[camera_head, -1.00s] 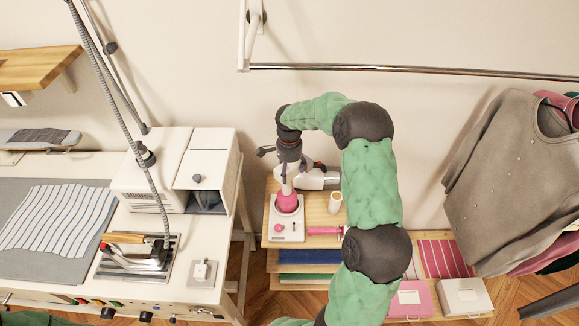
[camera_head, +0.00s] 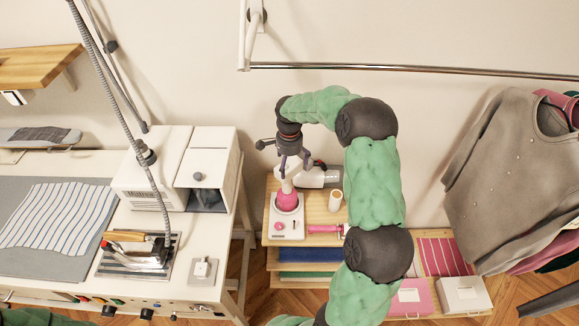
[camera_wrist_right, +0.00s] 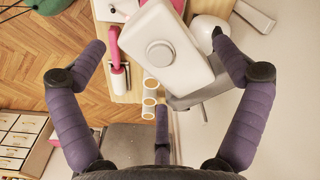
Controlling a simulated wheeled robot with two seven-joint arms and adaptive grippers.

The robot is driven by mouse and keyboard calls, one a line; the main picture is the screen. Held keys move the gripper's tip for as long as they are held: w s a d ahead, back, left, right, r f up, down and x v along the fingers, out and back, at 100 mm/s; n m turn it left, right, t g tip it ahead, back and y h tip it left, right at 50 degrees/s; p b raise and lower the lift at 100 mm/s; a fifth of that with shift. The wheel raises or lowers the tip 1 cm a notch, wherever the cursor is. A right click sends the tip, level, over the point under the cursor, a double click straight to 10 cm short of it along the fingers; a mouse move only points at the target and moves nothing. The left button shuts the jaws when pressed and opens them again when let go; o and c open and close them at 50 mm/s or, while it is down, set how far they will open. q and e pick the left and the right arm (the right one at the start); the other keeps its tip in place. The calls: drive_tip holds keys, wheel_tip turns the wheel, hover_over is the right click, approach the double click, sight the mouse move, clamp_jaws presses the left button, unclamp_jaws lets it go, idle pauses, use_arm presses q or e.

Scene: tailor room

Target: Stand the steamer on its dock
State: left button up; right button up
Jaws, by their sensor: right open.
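The steamer (camera_head: 288,197), with a pink rounded body and a pale neck, stands in the white dock (camera_head: 291,234) on the wooden shelf unit. Its white head (camera_head: 312,178) reaches to the right at the top. In the right wrist view the white steamer head (camera_wrist_right: 165,48) fills the space between and beyond the fingers. My right gripper (camera_head: 287,162) is open above the steamer, fingers spread and apart from it; its fingers also show wide open in the wrist view (camera_wrist_right: 160,48). The steamer's base inside the dock is partly hidden. My left gripper is not in view.
A pink-handled roller (camera_head: 324,229) and a cream spool (camera_head: 335,200) are right of the dock. The white ironing table (camera_head: 225,268) with an iron and a boxy machine (camera_head: 150,170) stands left. A rail and hung garments (camera_head: 515,180) are at the right.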

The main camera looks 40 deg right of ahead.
wheel_tip(320, 180, up, 5)
drive_tip(key=shift+r, duration=0.1)
drive_tip(key=shift+c, duration=0.3)
idle(1.8)
